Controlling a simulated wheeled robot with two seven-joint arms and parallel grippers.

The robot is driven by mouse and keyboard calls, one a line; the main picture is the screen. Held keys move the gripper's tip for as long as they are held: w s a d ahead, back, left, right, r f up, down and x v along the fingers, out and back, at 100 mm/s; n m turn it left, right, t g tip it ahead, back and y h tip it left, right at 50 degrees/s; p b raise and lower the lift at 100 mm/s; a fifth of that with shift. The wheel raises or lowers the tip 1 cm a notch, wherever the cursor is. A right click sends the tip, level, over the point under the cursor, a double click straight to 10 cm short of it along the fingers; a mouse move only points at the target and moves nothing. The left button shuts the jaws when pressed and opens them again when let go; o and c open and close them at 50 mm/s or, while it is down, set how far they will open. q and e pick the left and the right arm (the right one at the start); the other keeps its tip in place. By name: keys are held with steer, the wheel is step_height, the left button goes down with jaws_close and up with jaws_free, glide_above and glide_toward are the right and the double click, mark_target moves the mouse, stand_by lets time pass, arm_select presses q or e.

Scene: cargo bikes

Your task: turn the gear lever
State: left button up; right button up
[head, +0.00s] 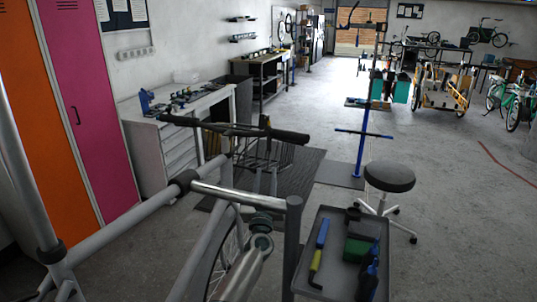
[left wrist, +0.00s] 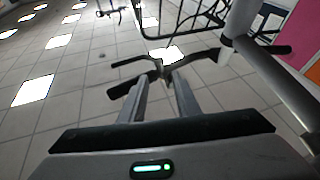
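The dark handlebar (head: 225,127) of the nearest bike runs across the middle of the head view, with a grip at each end. It also shows in the left wrist view (left wrist: 205,55). I cannot make out the gear lever clearly; a small dark part (head: 264,121) stands up on the bar. My left gripper (head: 265,175) points up at the bar from below and nearer to me. In the left wrist view its two fingers (left wrist: 163,78) are apart, with the dark bar just past their tips. I cannot tell whether they touch it. My right gripper is not in view.
Grey tubes (head: 120,225) cross the near left, and a post (head: 292,245) stands beside my left arm. A grey tool tray (head: 330,215) is at the lower right, with a black stool (head: 390,178) behind it. A white workbench (head: 160,145) stands at the left wall.

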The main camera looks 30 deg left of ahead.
mark_target(269, 150)
arm_select(q)
steer(key=x, duration=0.9)
steer(key=shift+w+a+r, duration=0.15)
steer(key=shift+w, duration=0.2)
jaws_close()
